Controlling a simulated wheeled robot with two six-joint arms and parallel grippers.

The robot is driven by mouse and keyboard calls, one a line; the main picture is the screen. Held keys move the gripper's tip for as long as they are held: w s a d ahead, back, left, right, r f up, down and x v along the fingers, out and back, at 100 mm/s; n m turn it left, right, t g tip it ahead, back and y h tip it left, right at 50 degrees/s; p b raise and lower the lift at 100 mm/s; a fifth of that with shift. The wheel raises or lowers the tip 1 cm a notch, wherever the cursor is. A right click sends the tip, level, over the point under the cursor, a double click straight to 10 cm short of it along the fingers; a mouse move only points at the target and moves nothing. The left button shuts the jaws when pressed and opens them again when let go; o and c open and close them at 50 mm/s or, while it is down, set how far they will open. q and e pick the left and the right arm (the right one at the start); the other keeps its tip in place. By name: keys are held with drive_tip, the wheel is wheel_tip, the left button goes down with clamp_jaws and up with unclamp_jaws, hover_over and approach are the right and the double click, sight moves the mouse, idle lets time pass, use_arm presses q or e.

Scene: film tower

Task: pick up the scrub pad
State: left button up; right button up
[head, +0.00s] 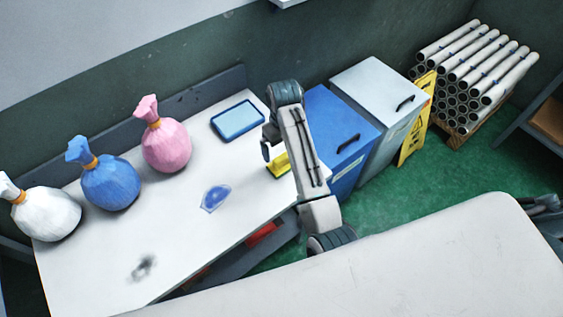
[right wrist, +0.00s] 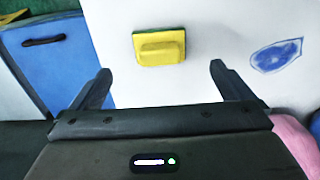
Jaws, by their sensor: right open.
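The scrub pad (head: 278,166) is a small yellow block with a green layer. It lies on the white table (head: 110,262) near its right edge, partly hidden by my right arm in the head view. In the right wrist view the scrub pad (right wrist: 160,48) shows whole, beyond the fingertips and between their lines. My right gripper (right wrist: 161,70) is open and empty, with its two dark fingers spread wider than the pad. In the head view my right gripper (head: 267,149) is over the table beside the pad, mostly hidden by its own arm. My left gripper is not in view.
White, blue and pink tied bags (head: 166,146) stand on the left of the table. A blue tray (head: 238,121) lies at the back, and a blue clear-looking piece (head: 215,198) lies near the middle. Blue and grey bins (head: 325,115) stand close to the table's right end.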

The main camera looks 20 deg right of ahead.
sight(282, 157)
wheel_tip(282, 157, down, 5)
drive_tip(key=shift+f+p, duration=0.1)
drive_tip(key=shift+p, duration=0.55)
drive_tip(key=shift+w+f+p, duration=0.25)
drive_tip(key=shift+f+p, duration=0.3)
drive_tip(key=f, duration=0.1)
drive_tip(key=f+p, duration=0.1)
drive_tip(key=f, duration=0.1)
drive_tip(key=shift+w+a+f, duration=0.1)
drive_tip(key=shift+w, duration=0.15)
drive_tip(key=shift+f, duration=0.45)
drive_tip(key=c, duration=0.9)
